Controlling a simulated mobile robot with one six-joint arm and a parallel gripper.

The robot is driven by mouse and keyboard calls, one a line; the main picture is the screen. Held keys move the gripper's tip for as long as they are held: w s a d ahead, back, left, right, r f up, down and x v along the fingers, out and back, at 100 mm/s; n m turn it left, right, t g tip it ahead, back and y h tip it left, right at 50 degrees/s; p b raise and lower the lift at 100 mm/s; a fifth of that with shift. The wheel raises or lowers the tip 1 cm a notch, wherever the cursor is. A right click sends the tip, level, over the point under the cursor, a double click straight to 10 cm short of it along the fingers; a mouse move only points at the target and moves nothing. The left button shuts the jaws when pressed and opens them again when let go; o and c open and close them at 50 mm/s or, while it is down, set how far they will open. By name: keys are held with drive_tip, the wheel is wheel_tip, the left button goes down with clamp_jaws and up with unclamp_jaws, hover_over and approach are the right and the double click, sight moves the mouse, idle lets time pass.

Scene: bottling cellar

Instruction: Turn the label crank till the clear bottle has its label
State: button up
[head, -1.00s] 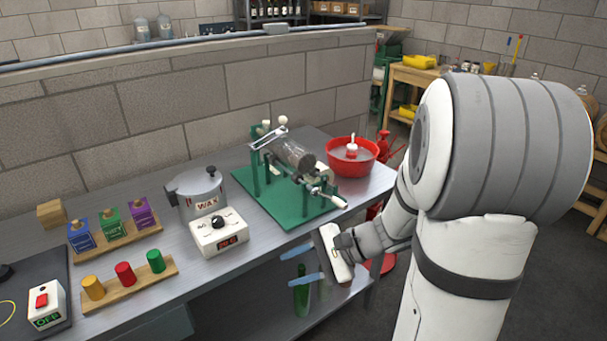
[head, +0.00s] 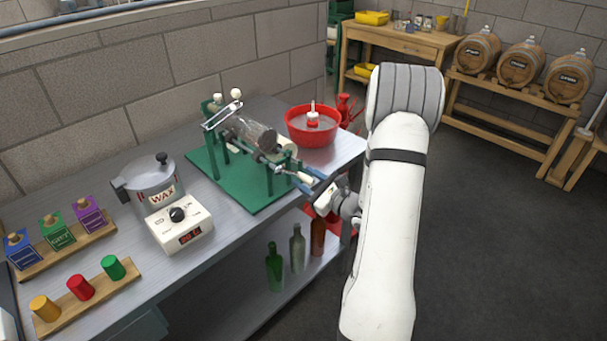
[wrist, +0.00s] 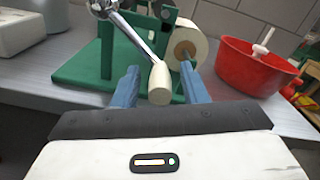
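The clear bottle (head: 250,131) lies on its side in the green labelling machine (head: 207,178) on the bench. I cannot make out a label on it. The label crank has a metal arm (wrist: 133,33) and a cream handle (wrist: 160,84), which hangs down toward me in the wrist view. My gripper (wrist: 160,90) is open at the front of the machine. Its two blue fingers stand on either side of the handle, with a visible gap on each side. A cream label roll (wrist: 188,46) sits behind the crank. In the head view my gripper (head: 308,184) partly hides the handle.
A red tub (head: 312,130) stands right of the machine. A wax pot (head: 150,183) and its control box (head: 180,226) stand to the left. Colored corks and small boxes sit farther left. Bottles (head: 297,248) stand on the shelf below. Floor to the right is clear.

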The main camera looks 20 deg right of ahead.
drive_tip(key=shift+x, duration=0.9)
drive_tip(key=shift+r, duration=0.1)
drive_tip(key=shift+c, duration=0.2)
clamp_jaws()
